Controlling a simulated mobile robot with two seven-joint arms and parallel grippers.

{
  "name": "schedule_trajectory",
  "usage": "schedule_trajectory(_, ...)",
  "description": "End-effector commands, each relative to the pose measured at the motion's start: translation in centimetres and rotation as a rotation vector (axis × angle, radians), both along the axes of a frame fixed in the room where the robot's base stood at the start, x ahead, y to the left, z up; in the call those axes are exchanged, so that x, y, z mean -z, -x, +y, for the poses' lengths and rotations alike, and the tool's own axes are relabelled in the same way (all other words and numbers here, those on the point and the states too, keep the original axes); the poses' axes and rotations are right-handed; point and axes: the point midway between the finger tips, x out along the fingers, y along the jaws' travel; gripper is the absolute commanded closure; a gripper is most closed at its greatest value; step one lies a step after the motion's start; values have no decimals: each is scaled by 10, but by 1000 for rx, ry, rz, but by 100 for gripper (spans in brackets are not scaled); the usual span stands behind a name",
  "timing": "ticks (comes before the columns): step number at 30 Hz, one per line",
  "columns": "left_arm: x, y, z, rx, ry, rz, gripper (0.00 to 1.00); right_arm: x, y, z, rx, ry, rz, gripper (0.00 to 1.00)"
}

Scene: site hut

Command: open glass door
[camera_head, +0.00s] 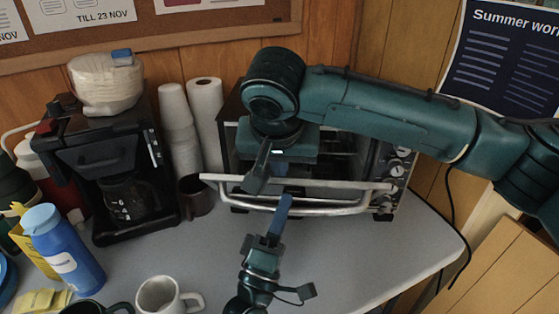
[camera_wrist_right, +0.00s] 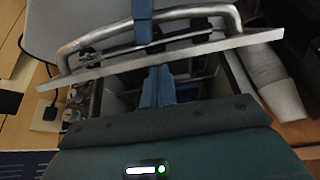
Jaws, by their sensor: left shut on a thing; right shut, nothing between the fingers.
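The toaster oven (camera_head: 384,165) stands at the back of the grey table. Its glass door (camera_head: 225,179) is partly open, tilted out from the top; its pale upper edge and metal handle (camera_head: 325,208) face me. The door edge (camera_wrist_right: 215,47) and handle (camera_wrist_right: 72,47) also show in the right wrist view. My left gripper (camera_head: 283,203) is shut on the handle near its middle, from the front. My right gripper (camera_head: 264,170) is shut and empty above and behind the door edge, by the oven opening. Its blue fingers (camera_wrist_right: 157,88) show in the wrist view; whether they touch the door is unclear.
A coffee maker (camera_head: 105,165), stacked paper cups (camera_head: 179,125) and a dark mug (camera_head: 196,196) stand left of the oven. A blue bottle (camera_head: 66,248) and white mug (camera_head: 160,295) are at the front left. The table right of my left arm is clear.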

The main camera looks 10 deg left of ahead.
Motion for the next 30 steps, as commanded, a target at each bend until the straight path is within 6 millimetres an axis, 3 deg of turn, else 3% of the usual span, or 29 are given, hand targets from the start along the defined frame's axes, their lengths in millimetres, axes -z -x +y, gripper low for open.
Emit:
schedule_trajectory(4, -4, -4, 2, -4, 5, -6, 100, 5, 8, 2, -15, 9, 21, 100)
schedule_trajectory(5, -5, -4, 2, -4, 5, -6, 84, 5, 8, 2, -15, 9, 22, 100)
schedule_trajectory(12, -5, -3, 2, -3, 4, -9, 65, 4, 6, 2, -13, 7, 18, 100)
schedule_trajectory(25, -9, -2, 1, -2, 6, -17, 65, 1, 4, 1, -9, 5, 14, 100)
schedule_trajectory(30, -23, -12, 1, -3, 6, -21, 65, -6, 4, 1, -9, 5, 14, 100)
